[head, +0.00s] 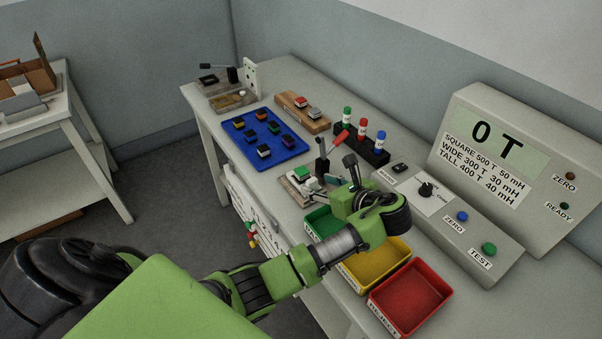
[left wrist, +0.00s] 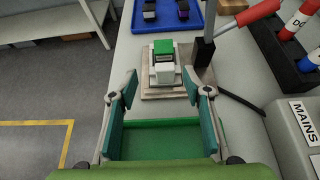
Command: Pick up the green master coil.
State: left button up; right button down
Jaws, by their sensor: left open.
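The green master coil (head: 302,173) has a green top and sits on a pale fixture (head: 290,187) with an upright dark post and red-handled lever beside it. In the left wrist view the green coil (left wrist: 164,48) is ahead of my fingers, with a white block (left wrist: 166,73) directly in front of it. My left gripper (head: 324,188) is open, its two teal fingers spread either side of the line to the coil. In the left wrist view the gripper (left wrist: 160,90) is empty and apart from the coil. My right gripper is not in view.
Green (head: 322,224), yellow (head: 378,265) and red (head: 411,296) bins line the front edge. A blue tray (head: 240,142) of coils lies beyond the fixture. A black rack (head: 362,145) of coloured cylinders and the tester (head: 500,170) stand to the right.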

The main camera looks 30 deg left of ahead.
aim_at(305, 174)
pick_arm(q)
jog(key=x, duration=0.3)
jog(key=shift+w+a+f, duration=0.15)
jog(key=shift+w+a, duration=0.05)
jog(key=shift+a, duration=0.15)
jog(key=shift+w+a+p, duration=0.3)
jog(key=shift+a, duration=0.2)
jog(key=x, duration=0.3)
jog(key=shift+w+a+p, duration=0.3)
jog(key=shift+w+p, duration=0.05)
jog(key=shift+w+a+f, duration=0.1)
jog(key=shift+w+a, duration=0.05)
jog(key=shift+a, duration=0.15)
jog(key=shift+d, duration=0.1)
jog(key=c, duration=1.2)
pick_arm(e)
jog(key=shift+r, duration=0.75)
